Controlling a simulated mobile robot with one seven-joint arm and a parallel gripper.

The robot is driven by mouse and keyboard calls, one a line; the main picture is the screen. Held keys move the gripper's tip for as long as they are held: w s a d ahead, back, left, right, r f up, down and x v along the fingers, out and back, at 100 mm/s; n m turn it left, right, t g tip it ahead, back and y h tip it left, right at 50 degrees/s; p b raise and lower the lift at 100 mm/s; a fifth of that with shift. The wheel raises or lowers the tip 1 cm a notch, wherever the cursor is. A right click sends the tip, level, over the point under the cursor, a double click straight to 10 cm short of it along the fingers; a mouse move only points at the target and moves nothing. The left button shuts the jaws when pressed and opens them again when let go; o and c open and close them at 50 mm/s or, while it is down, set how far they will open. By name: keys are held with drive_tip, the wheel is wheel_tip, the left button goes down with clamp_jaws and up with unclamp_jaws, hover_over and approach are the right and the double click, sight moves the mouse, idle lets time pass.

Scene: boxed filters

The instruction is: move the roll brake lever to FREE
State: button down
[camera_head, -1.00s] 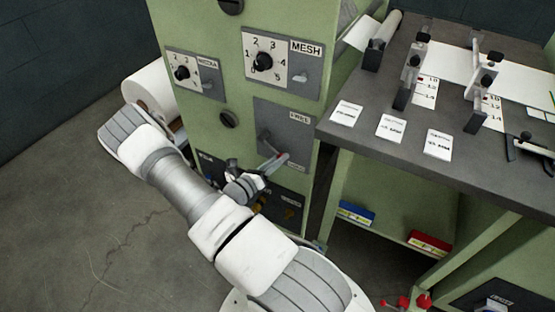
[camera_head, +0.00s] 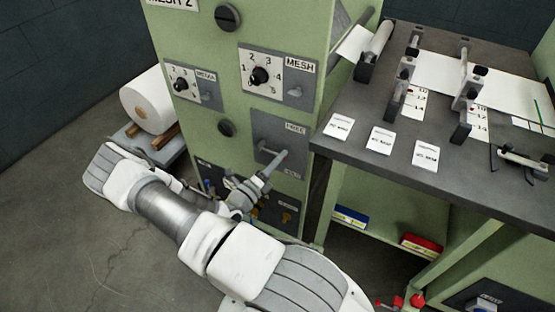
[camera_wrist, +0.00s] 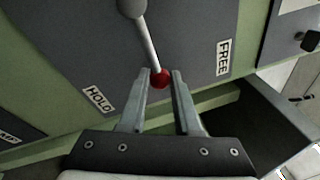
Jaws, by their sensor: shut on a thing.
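The roll brake lever (camera_wrist: 146,45) is a thin metal rod on a grey plate (camera_head: 291,137) low on the green cabinet. Its red knob (camera_wrist: 160,78) sits between the fingertips of my gripper (camera_wrist: 162,82), which is shut on it. In the wrist view the lever points between the HOLD label (camera_wrist: 98,98) and the FREE label (camera_wrist: 223,57), at neither one. In the head view my gripper (camera_head: 272,168) reaches the plate from below, and its fingers largely hide the lever.
Dials and a MESH panel (camera_head: 277,77) are above the plate. A white roll (camera_head: 150,102) lies left of the cabinet. A grey workbench (camera_head: 460,182) with cards and clamps stands close on the right. Blue (camera_head: 350,216) and red (camera_head: 421,245) boxes sit on its lower shelf.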

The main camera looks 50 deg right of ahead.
drive_tip(key=r+n+p, duration=0.1)
drive_tip(key=n, duration=0.1)
drive_tip(key=r+n+t+p, duration=0.1)
drive_tip(key=n, duration=0.1)
drive_tip(key=shift+w+r, duration=0.2)
drive_tip(key=shift+r, duration=0.2)
drive_tip(key=shift+w+a+r+n+t+p, duration=0.15)
drive_tip(key=shift+r+n+t+p, duration=0.15)
drive_tip(key=shift+n, duration=0.4)
drive_tip(key=shift+w+r+n+t+p, duration=0.15)
drive_tip(key=shift+r+n, duration=0.15)
drive_tip(key=shift+n, duration=0.4)
drive_tip(key=shift+w+a+r+n+t+p, duration=0.15)
drive_tip(key=shift+r+n+t+p, duration=0.15)
drive_tip(key=shift+n, duration=0.4)
drive_tip(key=shift+w+d+h, duration=0.1)
drive_tip(key=shift+h, duration=0.2)
drive_tip(key=c, duration=0.6)
unclamp_jaws()
drive_tip(key=v, duration=1.7)
drive_tip(key=shift+a+r, duration=0.15)
drive_tip(key=shift+a, duration=0.1)
